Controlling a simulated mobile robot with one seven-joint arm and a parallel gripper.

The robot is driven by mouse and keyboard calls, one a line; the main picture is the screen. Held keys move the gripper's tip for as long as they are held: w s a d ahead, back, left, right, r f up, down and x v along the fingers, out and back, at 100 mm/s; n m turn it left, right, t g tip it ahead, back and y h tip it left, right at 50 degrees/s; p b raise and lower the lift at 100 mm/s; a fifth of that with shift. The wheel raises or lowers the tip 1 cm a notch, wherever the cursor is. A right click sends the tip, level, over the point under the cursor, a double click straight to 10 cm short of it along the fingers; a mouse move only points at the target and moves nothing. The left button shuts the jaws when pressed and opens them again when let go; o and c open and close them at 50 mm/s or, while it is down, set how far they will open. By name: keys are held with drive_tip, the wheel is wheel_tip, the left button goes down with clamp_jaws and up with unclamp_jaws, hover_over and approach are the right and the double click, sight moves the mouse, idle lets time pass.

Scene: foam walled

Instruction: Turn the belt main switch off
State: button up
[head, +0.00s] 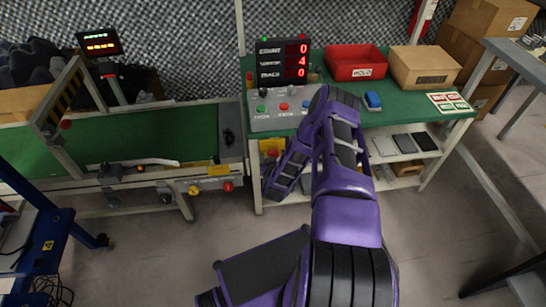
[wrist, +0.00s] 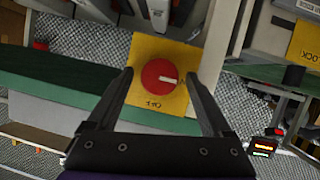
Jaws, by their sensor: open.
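The belt main switch is a round red knob (wrist: 162,77) on a square yellow plate (wrist: 146,50) in the wrist view. A white bar on the knob lies level and reaches toward its right edge. Small dark lettering on the plate below the knob appears upside down. My gripper (wrist: 160,74) is open, with one finger on each side of the knob and nothing held between them. I cannot tell whether a finger touches the plate. In the head view, the yellow plate (head: 270,146) is partly seen under the left front of the green bench, beside my arm; my fingertips are hidden there.
The green bench (head: 408,118) carries a grey button box (head: 285,107), a counter display (head: 283,61), a red bin (head: 355,63) and a cardboard box (head: 425,66). A conveyor (head: 130,143) with a green belt stands left. Open floor lies in front.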

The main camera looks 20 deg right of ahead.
clamp_jaws()
idle(0.3)
drive_tip(key=shift+m, duration=0.3)
drive_tip(key=shift+s+d+f+m+t+y, duration=0.15)
drive_tip(key=shift+m+t+y, duration=0.5)
drive_tip(key=shift+m+y, duration=0.95)
drive_tip(key=shift+d+f+m+t+y, duration=0.15)
drive_tip(key=shift+m+t+y, duration=0.6)
drive_tip(key=shift+m, duration=1.65)
drive_tip(key=shift+s+d+m+t+y, duration=0.15)
drive_tip(key=shift+m+t+y, duration=0.45)
drive_tip(key=shift+m+y, duration=1.05)
drive_tip(key=shift+w+m+h, duration=0.1)
drive_tip(key=shift+m+h, duration=0.3)
drive_tip(key=shift+m, duration=0.15)
